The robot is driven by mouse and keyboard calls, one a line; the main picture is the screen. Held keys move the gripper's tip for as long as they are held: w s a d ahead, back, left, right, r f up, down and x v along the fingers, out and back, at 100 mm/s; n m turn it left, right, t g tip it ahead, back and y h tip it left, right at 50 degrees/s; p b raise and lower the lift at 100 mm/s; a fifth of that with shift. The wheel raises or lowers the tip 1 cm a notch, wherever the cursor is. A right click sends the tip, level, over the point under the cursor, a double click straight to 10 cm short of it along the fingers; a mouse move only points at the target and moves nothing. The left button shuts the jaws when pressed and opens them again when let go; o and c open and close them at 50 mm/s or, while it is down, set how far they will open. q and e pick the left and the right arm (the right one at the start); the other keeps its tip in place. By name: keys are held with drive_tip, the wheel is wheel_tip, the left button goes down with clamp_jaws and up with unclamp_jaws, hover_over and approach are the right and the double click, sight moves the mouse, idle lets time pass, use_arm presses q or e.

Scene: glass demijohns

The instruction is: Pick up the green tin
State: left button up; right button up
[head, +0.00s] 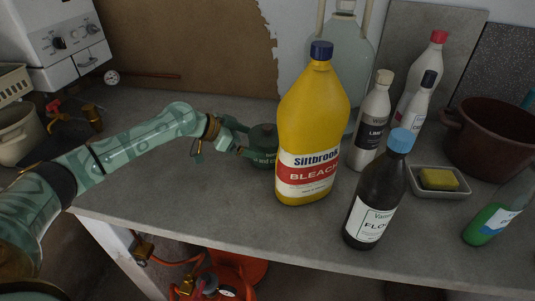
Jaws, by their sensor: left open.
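The dark green tin (263,144) stands on the grey worktop, left of the yellow bleach bottle (312,120), which hides part of its right side. My left gripper (243,141) reaches in from the left and is open at the tin's left side. Its fingers are close to the tin; I cannot tell whether they touch it or how far they reach around it. My right gripper is not in view.
A dark bottle with a blue cap (375,195) stands right of the bleach. Several bottles, a soap dish (438,193) and a brown pot (492,138) crowd the right. The worktop (185,190) is clear near its front left edge.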

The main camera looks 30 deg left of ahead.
use_arm(q)
drive_tip(key=x, duration=0.5)
drive_tip(key=shift+d+r+b, duration=0.2)
drive_tip(key=shift+b, duration=0.1)
drive_tip(key=shift+r, duration=0.1)
drive_tip(key=c, duration=0.9)
